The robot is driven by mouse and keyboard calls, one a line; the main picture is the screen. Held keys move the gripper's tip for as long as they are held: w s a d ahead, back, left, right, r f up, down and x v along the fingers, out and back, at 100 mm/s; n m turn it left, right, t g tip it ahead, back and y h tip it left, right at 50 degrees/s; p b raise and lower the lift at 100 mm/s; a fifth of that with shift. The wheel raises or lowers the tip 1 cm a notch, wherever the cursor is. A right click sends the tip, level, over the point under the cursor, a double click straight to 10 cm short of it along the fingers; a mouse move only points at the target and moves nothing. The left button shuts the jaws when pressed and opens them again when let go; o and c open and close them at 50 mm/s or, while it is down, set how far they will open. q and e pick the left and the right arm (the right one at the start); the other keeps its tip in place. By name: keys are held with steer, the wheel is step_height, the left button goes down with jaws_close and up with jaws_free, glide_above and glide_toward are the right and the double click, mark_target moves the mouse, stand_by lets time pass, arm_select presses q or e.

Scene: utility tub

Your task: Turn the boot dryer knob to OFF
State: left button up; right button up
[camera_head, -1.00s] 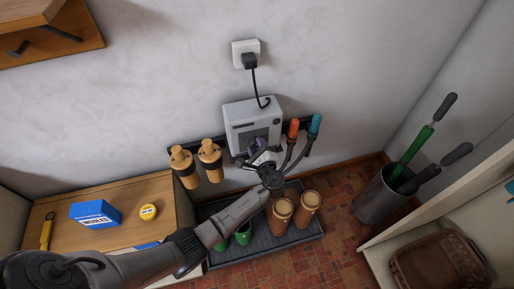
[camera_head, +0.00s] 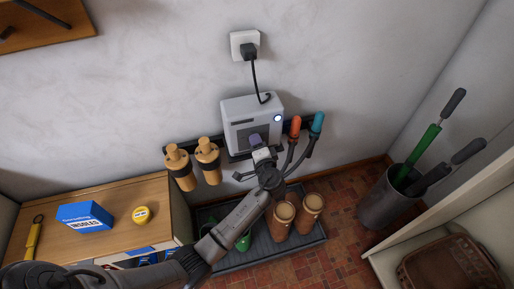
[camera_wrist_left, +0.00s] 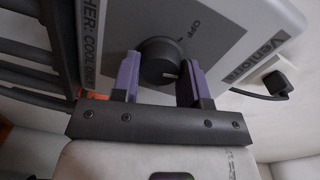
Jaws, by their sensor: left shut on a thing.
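The boot dryer (camera_head: 240,108) is a white box on the wall with a grey front panel. In the head view this gripper (camera_head: 256,145) hides the knob. A small light (camera_head: 278,118) glows on the dryer. My right gripper is not in view.
Boot tubes with orange (camera_head: 295,124) and blue (camera_head: 317,122) tips stand close right of the gripper. A power cord (camera_head: 255,76) runs up to the socket. Brown boots (camera_head: 283,214) stand on a tray (camera_head: 262,251) below.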

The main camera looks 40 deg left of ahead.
arm_select(q)
steer(key=n+b, duration=1)
steer(key=n, duration=0.1)
steer(key=shift+s+t, duration=0.15)
steer(key=shift+t, duration=0.15)
steer(key=shift+r, duration=0.1)
stand_by(0.3)
steer(key=o, duration=0.9)
steer(key=shift+a, duration=0.1)
